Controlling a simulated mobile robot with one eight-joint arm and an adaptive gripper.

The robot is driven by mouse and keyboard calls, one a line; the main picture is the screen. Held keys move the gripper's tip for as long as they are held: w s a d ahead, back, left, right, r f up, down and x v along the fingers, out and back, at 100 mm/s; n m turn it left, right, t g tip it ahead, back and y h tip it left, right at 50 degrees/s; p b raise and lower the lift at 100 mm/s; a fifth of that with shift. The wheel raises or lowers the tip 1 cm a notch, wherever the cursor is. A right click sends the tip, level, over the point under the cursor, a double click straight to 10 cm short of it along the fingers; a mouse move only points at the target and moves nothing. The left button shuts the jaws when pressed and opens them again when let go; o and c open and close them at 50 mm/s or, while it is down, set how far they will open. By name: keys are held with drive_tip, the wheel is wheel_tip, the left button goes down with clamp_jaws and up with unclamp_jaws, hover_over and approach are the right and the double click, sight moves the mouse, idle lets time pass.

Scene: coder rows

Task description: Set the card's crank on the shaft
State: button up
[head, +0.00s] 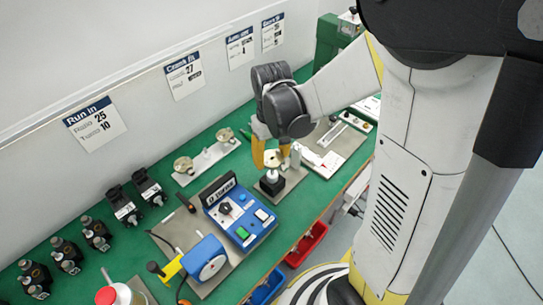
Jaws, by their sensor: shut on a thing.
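My gripper (272,152), with its yellow fingers pointing down, is shut on a small cream-coloured piece (272,160) that looks like a crank. It sits directly above a black and white unit (270,182) on a grey plate, where the shaft would be. I cannot tell whether the crank touches the shaft or is on it. Two similar cream cranks (183,164) stand on a pale rail further left.
A blue control box (240,214) stands just left of the plate, with a blue motor-like drum (205,258) nearer. Several black units (122,205) line the green bench at left. A white tray (320,160) lies to the right. Red and blue bins (306,244) hang below the bench edge.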

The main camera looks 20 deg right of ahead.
sight(272, 168)
drive_tip(key=shift+f, duration=0.1)
drive_tip(key=shift+f+b, duration=0.9)
drive_tip(key=shift+f, duration=0.1)
drive_tip(key=shift+f+b, duration=1.15)
drive_tip(key=shift+f, duration=0.15)
drive_tip(key=shift+f+b, duration=0.3)
drive_tip(key=shift+b, duration=0.05)
drive_tip(key=o, duration=1.3)
